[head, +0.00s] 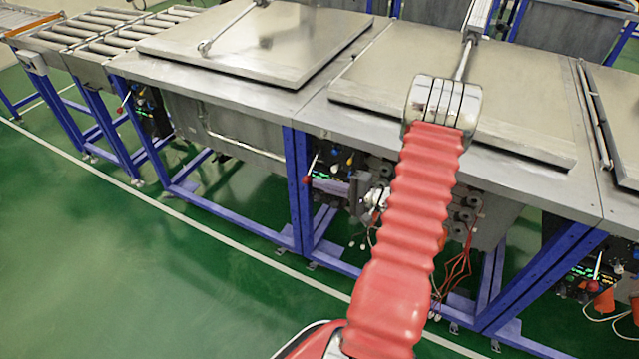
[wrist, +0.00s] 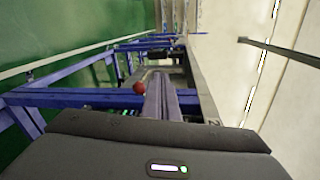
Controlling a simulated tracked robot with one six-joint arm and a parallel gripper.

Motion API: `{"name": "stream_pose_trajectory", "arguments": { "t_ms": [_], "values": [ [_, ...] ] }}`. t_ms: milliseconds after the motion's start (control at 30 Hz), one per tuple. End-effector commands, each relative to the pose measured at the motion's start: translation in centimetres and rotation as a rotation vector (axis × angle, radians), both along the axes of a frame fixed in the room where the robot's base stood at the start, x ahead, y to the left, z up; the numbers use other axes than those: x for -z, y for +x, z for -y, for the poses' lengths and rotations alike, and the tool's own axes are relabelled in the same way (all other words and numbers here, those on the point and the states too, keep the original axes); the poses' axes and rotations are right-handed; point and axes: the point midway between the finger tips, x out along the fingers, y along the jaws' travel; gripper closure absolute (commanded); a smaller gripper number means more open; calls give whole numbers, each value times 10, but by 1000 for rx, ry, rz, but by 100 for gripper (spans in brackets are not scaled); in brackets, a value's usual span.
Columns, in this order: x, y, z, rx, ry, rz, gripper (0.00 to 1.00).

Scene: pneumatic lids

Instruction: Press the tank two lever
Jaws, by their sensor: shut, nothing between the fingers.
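The middle tank's lever, a white rod with a red knob (head: 306,179), sticks out from the valve panel under the tank's front edge. Its red knob (wrist: 139,88) also shows in the wrist view, left of my fingers. A mark like a 2 (wrist: 213,122) is on the tank edge. My gripper (head: 322,184) reaches left from behind my red arm, with its grey fingers close to the knob. In the wrist view my gripper (wrist: 160,82) has its fingers together and empty. I cannot tell whether they touch the knob. My arm hides part of the panel.
The middle lid (head: 530,110) and left lid (head: 250,45) lie flat on their tanks. Another red-knobbed lever (head: 124,109) is on the left tank, and one (head: 591,284) on the right. A blue frame post (head: 296,190) stands just left of the middle lever. The green floor in front is clear.

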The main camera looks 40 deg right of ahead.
Motion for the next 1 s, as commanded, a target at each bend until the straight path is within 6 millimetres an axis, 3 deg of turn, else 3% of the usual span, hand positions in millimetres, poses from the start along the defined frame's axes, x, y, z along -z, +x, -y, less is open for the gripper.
{"name": "stream_pose_trajectory", "arguments": {
  "t_ms": [33,200,333,767,1000],
  "values": [
    [14,-9,16,56,12,11,100],
    [48,-33,60,216,23,47,100],
    [63,-46,78,289,23,62,100],
    [68,-49,84,311,20,66,100],
    [69,-36,83,308,21,66,100]
  ]
}}
